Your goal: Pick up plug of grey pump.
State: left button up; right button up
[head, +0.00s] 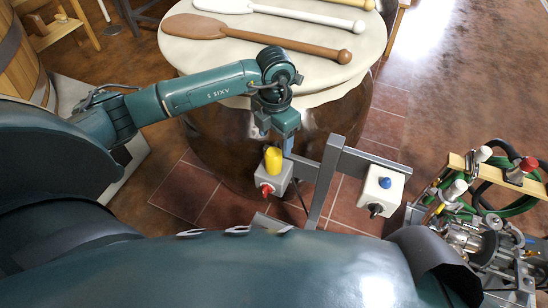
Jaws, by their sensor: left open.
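A small grey box (284,180) with a yellow knob (273,160) on top and a red plug-like piece (267,190) on its front is fixed to a grey metal frame (328,178). I cannot tell for sure whether this box belongs to the grey pump. A white box (391,196) with a blue button (385,182) and a black plug-like piece (376,210) sits on the frame's right arm. My left gripper (287,145) points down, open, just above and behind the grey box near the yellow knob. It appears empty. My right gripper is not seen.
A large round vat with a pale cover (330,70) bearing wooden paddles (290,43) stands behind the frame. A metal machine (478,245) with green hoses (512,207) and a wooden bar (490,172) stands at right. Tiled floor (385,128) is free between them.

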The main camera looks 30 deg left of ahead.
pick_arm(q)
notch_tip(320, 180, down, 9)
jog(key=shift+s+f, duration=0.1)
jog(key=shift+s, duration=0.05)
dwell(0.4)
jog(key=shift+c, duration=0.3)
jog(key=c, duration=1.1)
